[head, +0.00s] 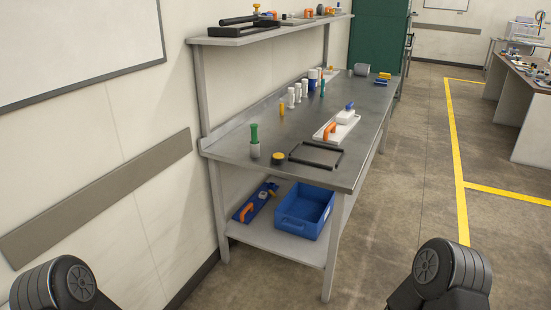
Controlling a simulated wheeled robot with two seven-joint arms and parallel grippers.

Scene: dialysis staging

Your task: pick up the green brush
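An upright green object, which looks like the green brush (254,133), stands at the near left of the steel bench (230,147). Its lower part is in or on a whitish cup-like piece (255,150); I cannot tell which. Another slim green-teal object (322,88) stands farther back, too small to identify. Only black joints of my two arms show at the bottom left and bottom right, well short of the bench. Neither of my grippers is in view.
Near the brush are a yellow-topped black disc (278,158), a black frame (316,156) and a white tray (325,133). A blue bin (305,211) sits on the lower shelf. An upper shelf (270,32) overhangs the bench's back. Floor at right is clear.

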